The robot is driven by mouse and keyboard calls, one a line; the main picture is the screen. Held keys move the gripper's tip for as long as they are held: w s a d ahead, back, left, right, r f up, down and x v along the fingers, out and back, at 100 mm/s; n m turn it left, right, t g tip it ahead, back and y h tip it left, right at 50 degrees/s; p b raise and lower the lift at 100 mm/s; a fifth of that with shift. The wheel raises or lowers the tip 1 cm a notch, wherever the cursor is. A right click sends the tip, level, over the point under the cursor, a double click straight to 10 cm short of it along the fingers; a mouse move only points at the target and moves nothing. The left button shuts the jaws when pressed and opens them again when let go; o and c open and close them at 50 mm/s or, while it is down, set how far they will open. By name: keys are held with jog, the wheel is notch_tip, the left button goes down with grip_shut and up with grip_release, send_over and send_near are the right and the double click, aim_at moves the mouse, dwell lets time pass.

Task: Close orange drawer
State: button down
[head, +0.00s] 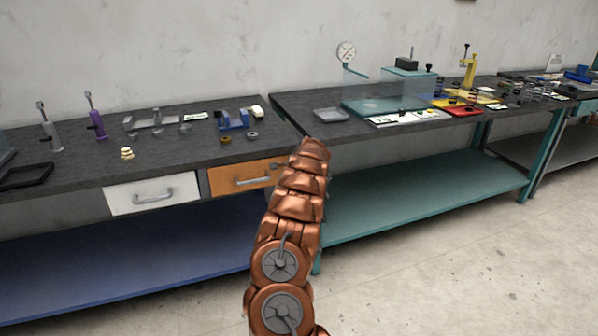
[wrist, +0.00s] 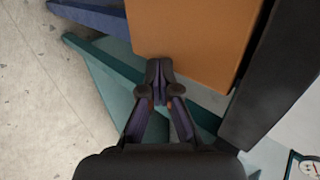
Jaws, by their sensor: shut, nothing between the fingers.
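The orange drawer (head: 230,182) is under the dark worktop of the left bench, with a grey bar handle; my arm covers its right end in the head view. How far it stands out from the bench I cannot tell. In the wrist view its plain orange face (wrist: 190,35) fills the top middle, and no handle shows there. My gripper (wrist: 157,68) is shut and empty, its fingertips at the lower edge of the orange face in the picture. Whether they touch it I cannot tell. In the head view the gripper is hidden by my arm.
A white drawer (head: 152,194) with a grey handle is left of the orange one. The worktop edge (wrist: 268,80) runs along the right of the wrist view. A teal bench (head: 420,190) stands close to the right. The floor in front is clear.

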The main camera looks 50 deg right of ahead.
jog(key=shift+w+d+r, duration=0.1)
jog(key=shift+w+d, duration=0.05)
jog(key=shift+w, duration=0.15)
dwell(0.4)
jog(key=s+a+f+v, duration=0.1)
jog(key=f+v, duration=0.1)
jog(key=v, duration=1.1)
jog(key=shift+s, duration=0.3)
dwell(0.5)
jog(key=shift+d, duration=0.1)
